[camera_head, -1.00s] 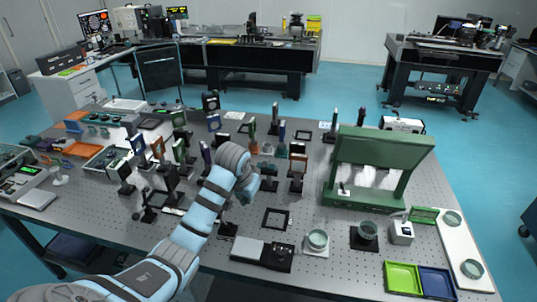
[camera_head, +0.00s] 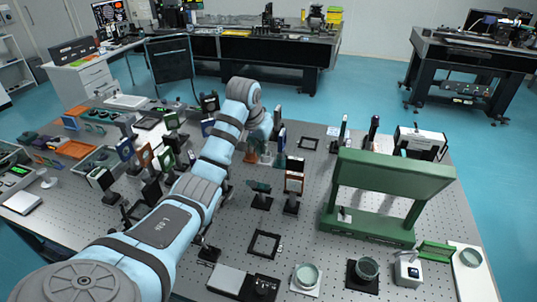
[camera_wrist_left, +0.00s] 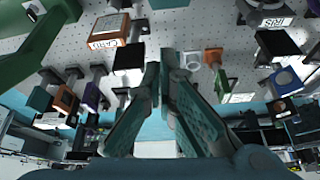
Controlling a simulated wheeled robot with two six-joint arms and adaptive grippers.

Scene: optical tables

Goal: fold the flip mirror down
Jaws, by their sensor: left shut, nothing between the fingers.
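No mount is clearly marked as the flip mirror, so I cannot tell for certain which one it is. A small dark plate (camera_head: 260,187), tilted on a short post with a black base, stands in the middle of the table and may be it. My left gripper (camera_head: 266,153) is beyond that plate in the head view, among the optics mounts, partly hidden by my own wrist. In the left wrist view its teal fingers (camera_wrist_left: 164,75) are together and empty, with posts and mounts around them. My right gripper is not in view.
A wood-coloured mount (camera_head: 294,182) stands right of the dark plate. A large green frame (camera_head: 393,172) stands farther right. A flat black square frame (camera_head: 264,244) and glass dishes (camera_head: 306,275) lie near the front. Many mounts crowd the left; some perforated tabletop (camera_head: 315,185) is bare.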

